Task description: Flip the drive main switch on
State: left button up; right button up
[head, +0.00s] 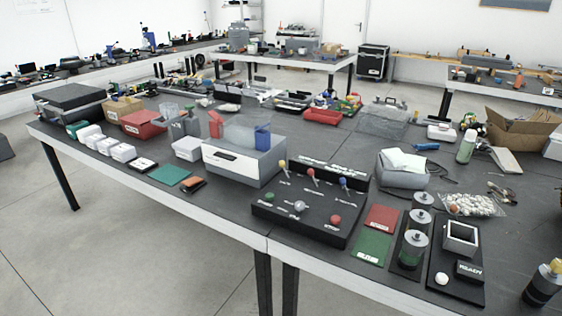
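A black control panel (290,222) stands at the near edge of the table. Along its back are three levers: one with a yellow knob (282,163), one with a red knob (311,172) and one with a blue knob (343,182). In front are a green knob (269,197), a grey knob (299,206) and a red knob (335,220). The white labels are too small to read, so I cannot tell which control is the drive main switch or how it is set. Neither gripper is in view.
A grey box (238,165) stands left of the panel. Red (382,217) and green (371,248) plates lie to its right, then clear cylinders (413,250) on a dark base and a black board with a square holder (460,237). A dark bottle-like object (543,284) stands far right.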

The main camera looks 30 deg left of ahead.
aim_at(282, 163)
jog(key=j, duration=1.65)
jog(key=k+u, duration=0.05)
jog(key=k, duration=0.05)
